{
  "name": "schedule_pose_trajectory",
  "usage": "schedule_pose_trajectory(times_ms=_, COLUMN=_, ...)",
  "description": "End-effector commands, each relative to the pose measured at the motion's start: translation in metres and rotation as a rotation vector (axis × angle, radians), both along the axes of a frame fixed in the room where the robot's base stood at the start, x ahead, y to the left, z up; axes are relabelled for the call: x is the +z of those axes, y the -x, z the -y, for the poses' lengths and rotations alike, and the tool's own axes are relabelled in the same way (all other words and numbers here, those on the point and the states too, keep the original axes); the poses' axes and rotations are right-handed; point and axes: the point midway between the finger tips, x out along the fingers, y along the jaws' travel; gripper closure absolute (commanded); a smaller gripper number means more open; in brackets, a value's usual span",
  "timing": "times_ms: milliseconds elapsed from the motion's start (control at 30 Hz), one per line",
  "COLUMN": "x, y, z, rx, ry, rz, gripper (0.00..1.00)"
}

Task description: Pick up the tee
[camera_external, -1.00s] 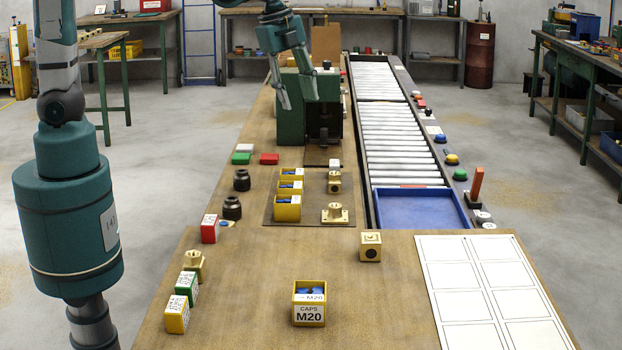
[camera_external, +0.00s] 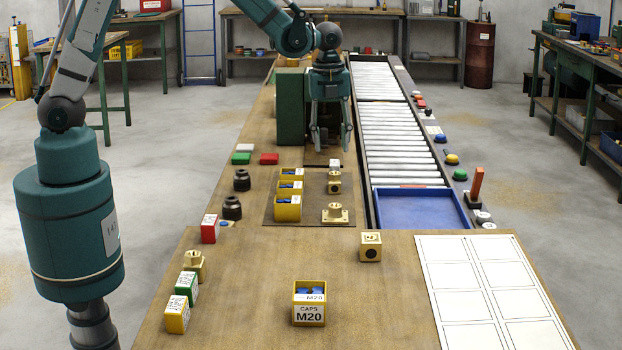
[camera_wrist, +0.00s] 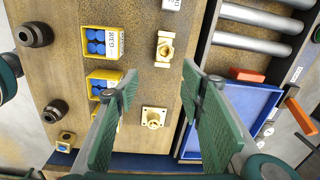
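A brass fitting (camera_external: 334,181) with a cross-bar and side stub, looking like the tee, lies on the dark mat right of the yellow cap bins. It also shows in the wrist view (camera_wrist: 165,48), just beyond the fingertips. A square-flanged brass fitting (camera_external: 335,213) sits nearer on the same mat, and shows between the fingers in the wrist view (camera_wrist: 154,118).
Yellow bins of blue caps (camera_external: 288,208) stand left of the fittings. Black round parts (camera_external: 232,208) lie farther left. The roller conveyor (camera_external: 400,130) and blue tray (camera_external: 420,205) are on the right. The green machine (camera_external: 291,110) stands behind.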

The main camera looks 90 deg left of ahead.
Motion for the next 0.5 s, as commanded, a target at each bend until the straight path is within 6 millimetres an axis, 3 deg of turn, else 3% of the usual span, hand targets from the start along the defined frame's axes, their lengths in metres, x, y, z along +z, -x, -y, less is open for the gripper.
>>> schedule_pose_trajectory(times_ms=200, x=-0.033, y=-0.01, z=-0.016, rx=-0.081, ry=0.006, rz=-0.032, gripper=0.61)
schedule_pose_trajectory(times_ms=500, x=-0.045, y=-0.013, z=-0.021, rx=-0.115, ry=0.01, rz=-0.044, gripper=0.61)
